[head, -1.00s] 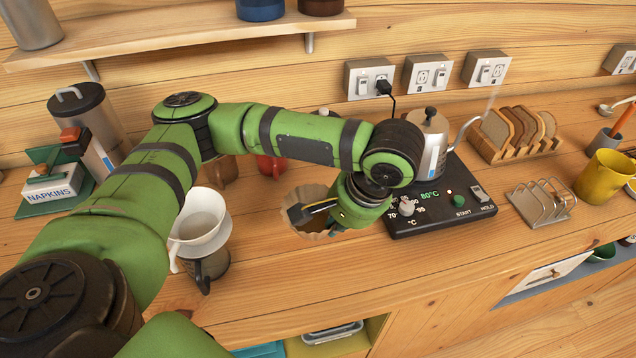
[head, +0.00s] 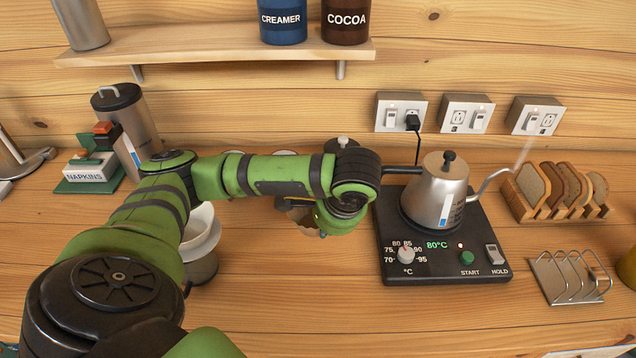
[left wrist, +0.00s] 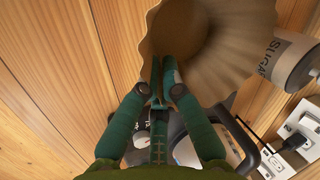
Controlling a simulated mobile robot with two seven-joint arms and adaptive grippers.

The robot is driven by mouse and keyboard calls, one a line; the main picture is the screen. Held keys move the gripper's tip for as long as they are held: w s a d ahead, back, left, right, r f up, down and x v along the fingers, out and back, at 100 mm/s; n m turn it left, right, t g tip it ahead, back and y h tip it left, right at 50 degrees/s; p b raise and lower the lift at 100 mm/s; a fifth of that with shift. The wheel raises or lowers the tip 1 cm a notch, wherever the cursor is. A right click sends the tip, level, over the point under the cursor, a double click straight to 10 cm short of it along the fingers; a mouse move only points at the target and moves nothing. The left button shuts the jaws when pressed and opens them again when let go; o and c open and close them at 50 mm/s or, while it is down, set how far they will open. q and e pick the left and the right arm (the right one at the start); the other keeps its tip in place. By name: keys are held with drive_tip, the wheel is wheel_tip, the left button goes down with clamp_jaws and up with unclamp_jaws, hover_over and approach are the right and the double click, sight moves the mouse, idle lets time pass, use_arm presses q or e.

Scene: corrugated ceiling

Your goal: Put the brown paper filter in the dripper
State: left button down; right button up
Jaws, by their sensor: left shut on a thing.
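The brown paper filter (head: 302,214) is a fluted cone held above the counter, right of the dripper. In the left wrist view the filter (left wrist: 235,45) fills the top middle, its mouth partly turned to the camera. My left gripper (head: 322,222) is shut on the filter's edge; its fingertips (left wrist: 163,75) pinch the paper in the left wrist view. The white dripper (head: 203,238) sits on a dark-looking server (head: 203,268) at the left, apart from the filter. My left forearm hides part of the dripper. My right gripper is not in view.
A kettle (head: 437,195) stands on its black heater base (head: 440,262) right of my gripper. Behind my forearm are mug rims and a canister, which shows as sugar (left wrist: 292,62) in the left wrist view. A toast rack (head: 570,280) is right. The front middle counter is clear.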

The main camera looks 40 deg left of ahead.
sight(320, 246)
use_arm(q)
drive_tip(key=shift+w+a+f, duration=0.2)
drive_tip(key=shift+a+f, duration=0.1)
drive_tip(key=shift+a, duration=0.3)
drive_tip(key=shift+w+a+f, duration=0.15)
drive_tip(key=shift+a+f, duration=0.15)
drive_tip(key=shift+a, duration=0.3)
drive_tip(key=shift+w+a+f, duration=0.1)
drive_tip(key=shift+a+f, duration=0.05)
drive_tip(key=shift+f+p, duration=0.35)
wheel_tip(320, 246, down, 3)
drive_tip(key=shift+f, duration=0.2)
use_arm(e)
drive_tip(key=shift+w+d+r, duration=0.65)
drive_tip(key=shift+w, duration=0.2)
use_arm(q)
drive_tip(key=c, duration=1.4)
unclamp_jaws()
drive_tip(key=shift+f, duration=0.1)
drive_tip(key=shift+c, duration=0.2)
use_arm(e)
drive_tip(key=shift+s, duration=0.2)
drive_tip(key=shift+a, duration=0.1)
